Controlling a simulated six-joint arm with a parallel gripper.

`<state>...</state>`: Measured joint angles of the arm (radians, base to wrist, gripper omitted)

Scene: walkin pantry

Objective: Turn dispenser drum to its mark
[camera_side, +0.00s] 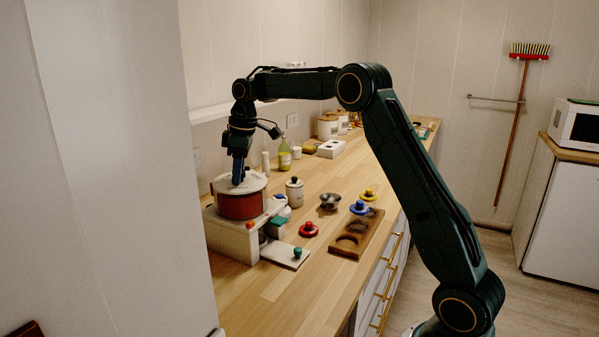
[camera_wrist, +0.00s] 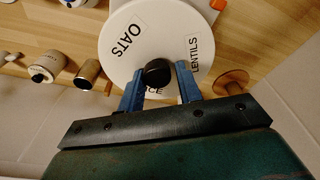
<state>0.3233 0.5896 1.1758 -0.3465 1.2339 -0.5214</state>
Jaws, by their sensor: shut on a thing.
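The dispenser drum (camera_side: 239,206) is dark red with a white lid (camera_wrist: 140,30) and sits on a pale dispenser body (camera_side: 228,236). The lid reads OATS and LENTILS in the wrist view, and a third label ending in CE is partly hidden by my fingers. My gripper (camera_wrist: 158,78) has its blue fingers on either side of the black knob (camera_wrist: 157,72) at the lid's middle and is shut on it. In the side view my gripper (camera_side: 238,181) points down onto the lid. A small orange-red marker (camera_side: 250,225) is on the body's front; orange also shows in the wrist view (camera_wrist: 218,4).
The wall is close behind the dispenser.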

